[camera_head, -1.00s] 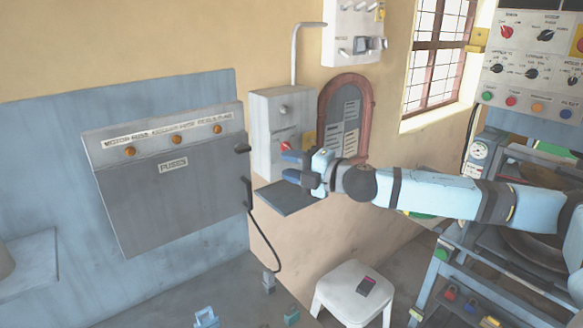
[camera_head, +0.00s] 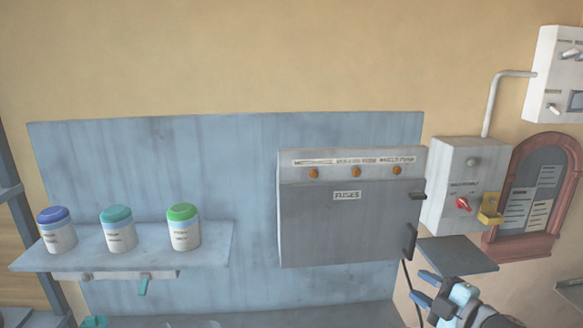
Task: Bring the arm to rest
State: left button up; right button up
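My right gripper (camera_head: 424,287) is at the lower right, in front of the wall below the grey switch box (camera_head: 465,165). Its two blue fingertips are apart with nothing seen between them. It is just below and left of a small dark shelf (camera_head: 458,252), and I cannot tell whether it touches it. The rest of my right arm is mostly cut off by the bottom edge. My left gripper is not in view.
A grey fuse box (camera_head: 345,230) hangs on the blue panel (camera_head: 250,130). Left of it, a shelf (camera_head: 205,250) holds a blue-lidded jar (camera_head: 58,238), a teal-lidded jar (camera_head: 118,238) and a green-lidded jar (camera_head: 185,235). A yellow tag (camera_head: 489,210) is by the red knob (camera_head: 463,204).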

jog(key=s+a+f+m+g+h, duration=0.2)
jog(key=s+a+f+m, duration=0.2)
jog(key=s+f+m, duration=0.4)
jog(key=s+a+f+m+g+h, duration=0.1)
jog(key=s+a+f+m+h, duration=0.2)
jog(key=s+f+m, duration=0.5)
jog(key=s+a+f, duration=0.1)
jog(key=s+f, duration=0.9)
jog(key=f, duration=0.4)
jog(key=shift+s+a+f+g, duration=0.2)
jog(key=shift+s+f+g, duration=0.2)
